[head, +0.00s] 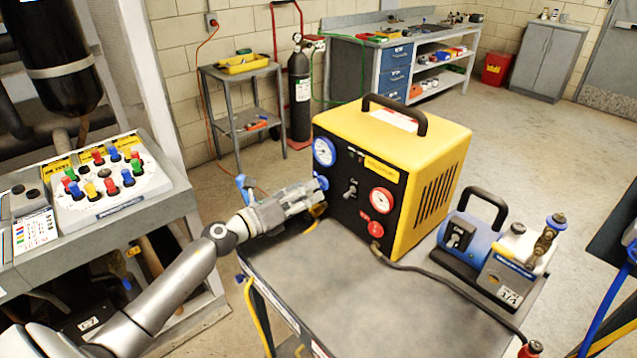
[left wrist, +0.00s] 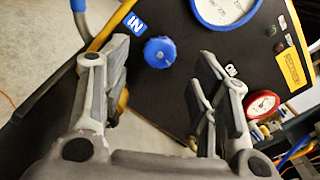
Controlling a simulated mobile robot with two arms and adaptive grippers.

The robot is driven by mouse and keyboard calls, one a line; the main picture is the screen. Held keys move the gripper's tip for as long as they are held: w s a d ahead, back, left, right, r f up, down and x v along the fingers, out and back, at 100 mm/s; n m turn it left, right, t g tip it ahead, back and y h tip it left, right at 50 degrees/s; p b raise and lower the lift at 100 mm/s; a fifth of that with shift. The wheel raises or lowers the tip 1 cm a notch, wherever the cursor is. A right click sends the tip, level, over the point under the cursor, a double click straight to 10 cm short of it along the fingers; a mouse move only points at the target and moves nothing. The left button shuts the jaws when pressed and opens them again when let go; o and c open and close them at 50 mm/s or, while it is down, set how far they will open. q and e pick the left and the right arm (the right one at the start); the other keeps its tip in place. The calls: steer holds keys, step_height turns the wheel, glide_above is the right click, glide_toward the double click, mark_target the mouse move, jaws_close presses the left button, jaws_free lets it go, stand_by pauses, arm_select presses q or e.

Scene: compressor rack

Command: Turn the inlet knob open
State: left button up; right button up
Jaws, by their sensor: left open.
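The yellow machine (head: 432,150) with a black front panel stands on the grey cart. Its blue inlet knob (left wrist: 160,52) shows in the left wrist view beside a blue "IN" label (left wrist: 135,24). In the head view the blue knob (head: 322,182) sits low at the panel's left side, just past my fingertips. My left gripper (head: 312,196) reaches in from the left. In the left wrist view my left gripper (left wrist: 165,75) is open, with the knob between and slightly beyond its fingers. I cannot tell whether a finger touches it. My right gripper is not in view.
The panel has a blue gauge (head: 324,152), a red gauge (head: 381,201) and a black switch (head: 350,188). A blue and white pump (head: 490,250) stands at the cart's right. A dark hose crosses the cart top (head: 345,290), whose front is clear.

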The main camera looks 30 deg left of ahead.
mark_target(320, 184)
arm_select(q)
steer(key=x, duration=0.4)
steer(key=shift+w+d, duration=0.1)
steer(key=shift+w, duration=0.2)
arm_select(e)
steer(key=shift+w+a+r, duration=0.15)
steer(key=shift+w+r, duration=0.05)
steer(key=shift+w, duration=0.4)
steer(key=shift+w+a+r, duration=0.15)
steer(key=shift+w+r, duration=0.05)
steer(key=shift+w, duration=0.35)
arm_select(q)
steer(key=c, duration=1.1)
steer(key=shift+o, duration=0.2)
steer(key=shift+p, duration=0.3)
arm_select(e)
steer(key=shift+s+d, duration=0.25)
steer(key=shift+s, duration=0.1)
